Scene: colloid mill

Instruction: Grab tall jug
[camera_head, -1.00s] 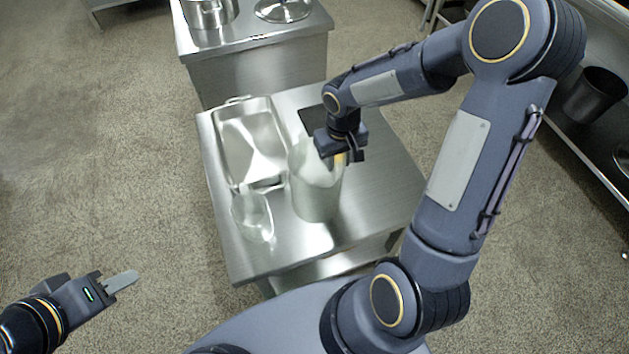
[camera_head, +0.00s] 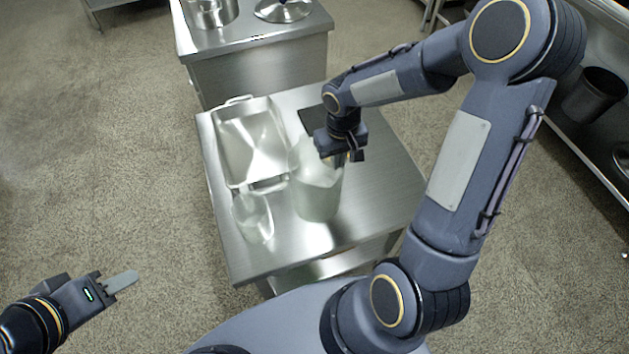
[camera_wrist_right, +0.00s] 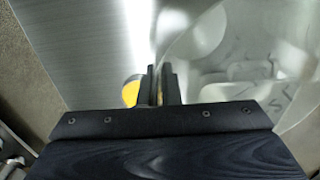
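The tall jug (camera_head: 316,190) is a translucent, whitish, upright vessel on the steel table, right of the tray. It also shows in the right wrist view (camera_wrist_right: 235,65), filling the right side. My right gripper (camera_head: 341,160) is at its upper right rim. In the right wrist view, the fingers (camera_wrist_right: 160,82) are almost together, with the jug's edge running between them. Their exact contact is partly hidden. My left gripper (camera_head: 124,281) is at the lower left, away from the table; its fingers overlap, hiding any gap.
A smaller clear jug (camera_head: 252,217) stands just left of the tall jug. A shallow metal tray (camera_head: 231,152) lies behind it. A dark flat plate (camera_head: 312,121) is at the table's back. The table's right part (camera_head: 385,190) is clear.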

